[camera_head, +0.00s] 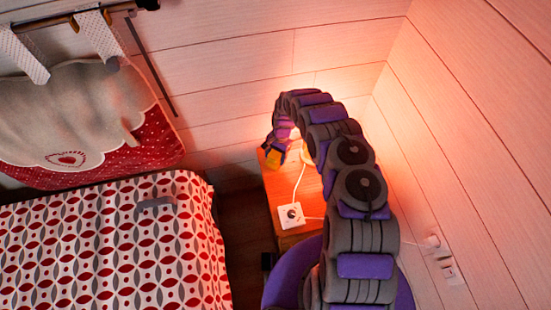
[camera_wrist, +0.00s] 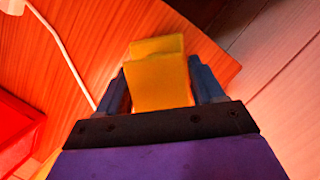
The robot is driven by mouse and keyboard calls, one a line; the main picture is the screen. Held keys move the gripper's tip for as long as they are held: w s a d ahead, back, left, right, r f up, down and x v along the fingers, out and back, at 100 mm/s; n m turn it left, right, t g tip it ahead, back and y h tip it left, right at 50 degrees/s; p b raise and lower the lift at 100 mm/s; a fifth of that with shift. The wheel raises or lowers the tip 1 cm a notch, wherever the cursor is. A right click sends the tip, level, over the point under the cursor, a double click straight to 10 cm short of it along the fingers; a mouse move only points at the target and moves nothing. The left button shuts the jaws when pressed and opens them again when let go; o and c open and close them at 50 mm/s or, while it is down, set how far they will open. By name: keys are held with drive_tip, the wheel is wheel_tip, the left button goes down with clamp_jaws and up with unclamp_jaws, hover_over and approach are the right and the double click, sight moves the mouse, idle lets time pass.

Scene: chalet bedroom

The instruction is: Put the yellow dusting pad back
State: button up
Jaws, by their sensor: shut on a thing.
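The yellow dusting pad (camera_wrist: 160,82) is between the two fingers of my gripper (camera_wrist: 160,90) in the wrist view. My gripper is shut on it. In the head view the pad (camera_head: 273,158) shows as a small yellow patch at the end of my arm, with my gripper (camera_head: 275,153) around it. Both are over the far left part of a small wooden nightstand (camera_head: 283,203). The nightstand's wooden top also shows in the wrist view (camera_wrist: 95,35). I cannot tell whether the pad touches the top.
A white switch box (camera_head: 290,215) with a dark dial and a white cable sits on the nightstand's near part. A lit lamp is mostly hidden behind my arm. A bed (camera_head: 110,250) with a red-patterned cover stands at left. Wooden walls (camera_head: 460,130) close the right and back.

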drive_tip(key=shift+x, duration=0.95)
drive_tip(key=shift+c, duration=0.3)
drive_tip(key=o, duration=1)
drive_tip(key=shift+w+d, duration=0.15)
drive_tip(key=shift+w, duration=0.05)
drive_tip(key=shift+r, duration=0.2)
drive_tip(key=p+v, duration=0.2)
drive_tip(key=v, duration=1)
drive_tip(key=shift+w, duration=0.1)
drive_tip(key=s+d+r+n+h, duration=0.1)
drive_tip(key=s+d+r, duration=0.25)
drive_tip(key=r, duration=0.65)
drive_tip(key=s+d+r+n, duration=0.15)
drive_tip(key=s+r, duration=0.25)
drive_tip(key=r, duration=0.7)
drive_tip(key=s+d+r+h, duration=0.1)
drive_tip(key=s+d+r, duration=0.3)
drive_tip(key=r, duration=0.6)
drive_tip(key=s+r+n, duration=0.1)
drive_tip(key=s+r, duration=0.3)
drive_tip(key=s, duration=0.6)
drive_tip(key=s+r+n, duration=0.2)
drive_tip(key=s+r, duration=0.2)
drive_tip(key=s, duration=0.7)
drive_tip(key=s+d+r+n+t, duration=0.1)
drive_tip(key=s+r, duration=0.3)
drive_tip(key=s, duration=0.7)
